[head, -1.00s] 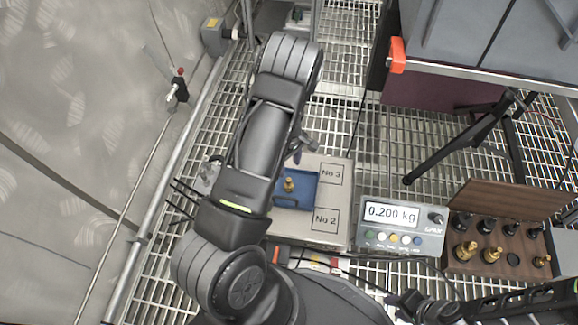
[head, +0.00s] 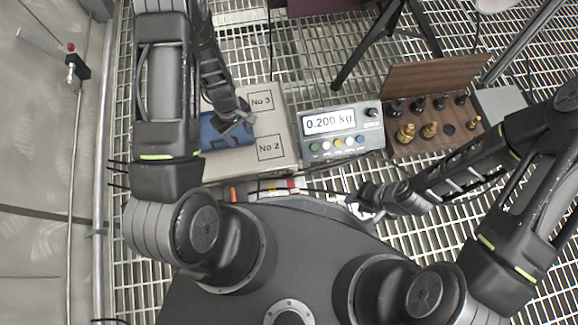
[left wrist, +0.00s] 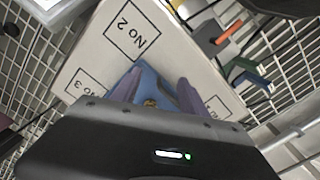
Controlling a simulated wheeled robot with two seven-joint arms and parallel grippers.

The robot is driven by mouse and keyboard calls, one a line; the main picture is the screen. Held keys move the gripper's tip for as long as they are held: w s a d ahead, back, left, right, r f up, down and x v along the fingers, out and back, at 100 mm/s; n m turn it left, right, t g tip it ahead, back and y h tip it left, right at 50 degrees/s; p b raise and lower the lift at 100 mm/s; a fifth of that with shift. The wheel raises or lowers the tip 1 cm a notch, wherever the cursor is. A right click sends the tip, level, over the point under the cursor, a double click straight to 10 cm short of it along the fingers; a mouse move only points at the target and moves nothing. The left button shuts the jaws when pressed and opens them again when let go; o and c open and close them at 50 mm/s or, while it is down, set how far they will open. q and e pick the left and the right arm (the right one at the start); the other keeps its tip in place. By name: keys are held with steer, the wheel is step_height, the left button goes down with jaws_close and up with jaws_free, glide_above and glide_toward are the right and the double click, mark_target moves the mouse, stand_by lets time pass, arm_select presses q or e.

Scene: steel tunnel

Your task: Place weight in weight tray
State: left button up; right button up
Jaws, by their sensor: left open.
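The blue weight tray (head: 212,132) sits on the pale platform marked No 2 and No 3, partly hidden by my left gripper. It also shows in the left wrist view (left wrist: 148,74). A small brass weight (left wrist: 151,103) shows between the left fingers, at the tray; the head view hides it. My left gripper (head: 235,122) is open, pointing down over the tray; its fingers also show in the left wrist view (left wrist: 162,88). Brass weights (head: 405,133) and black-topped weights (head: 418,104) stand in the wooden box (head: 462,138). My right gripper (head: 372,203) is low, left of its forearm; its jaw state is unclear.
The scale readout (head: 338,130) right of the platform (head: 274,165) shows 0.200 kg. The wooden box's lid (head: 432,72) stands up behind it. A black tripod-like leg (head: 365,55) stands behind the readout. Open metal grating lies around these things; a grey wall is at left.

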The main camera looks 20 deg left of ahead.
arm_select(q)
steer(key=s+d+r+m+h, duration=0.1)
steer(key=s+d+m, duration=0.2)
steer(key=d, duration=0.4)
steer(key=s+d+r+m+h, duration=0.1)
steer(key=s+d+m, duration=0.2)
steer(key=d, duration=0.4)
steer(key=s+d+r+m+t+h, duration=0.1)
steer(key=s+d+m, duration=0.3)
steer(key=d, duration=0.3)
steer(key=shift+s+d, duration=0.2)
steer(key=shift+s, duration=0.4)
